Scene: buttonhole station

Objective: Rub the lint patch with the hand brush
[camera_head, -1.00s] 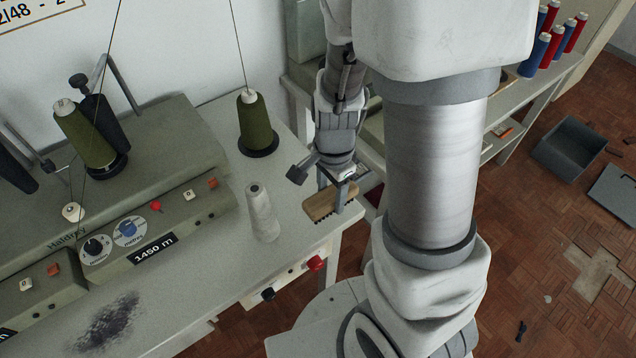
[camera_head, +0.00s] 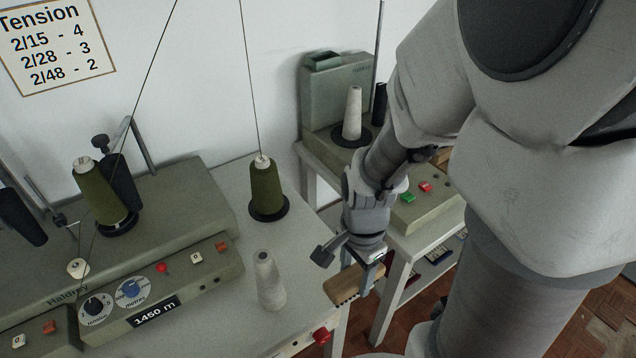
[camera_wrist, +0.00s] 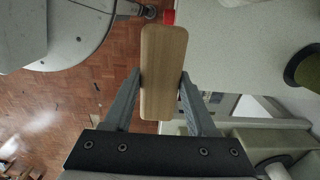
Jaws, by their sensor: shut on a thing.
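The hand brush (camera_head: 346,285) has a pale wooden back and dark bristles below. My gripper (camera_head: 364,271) is shut on it and holds it at the right edge of the grey worktable, by the front corner. In the wrist view the wooden back of the brush (camera_wrist: 163,75) lies between the two fingers of my gripper (camera_wrist: 161,82), which touch its sides. Below it the wrist view shows partly floor and partly the table edge. The lint patch is outside both current views.
A white cone (camera_head: 269,281) stands on the table left of the brush. A green thread cone (camera_head: 266,188) stands behind it. The winding machine (camera_head: 160,235) fills the table's left. A red knob (camera_head: 321,336) sits on the table's front. A second station (camera_head: 432,215) stands behind my arm.

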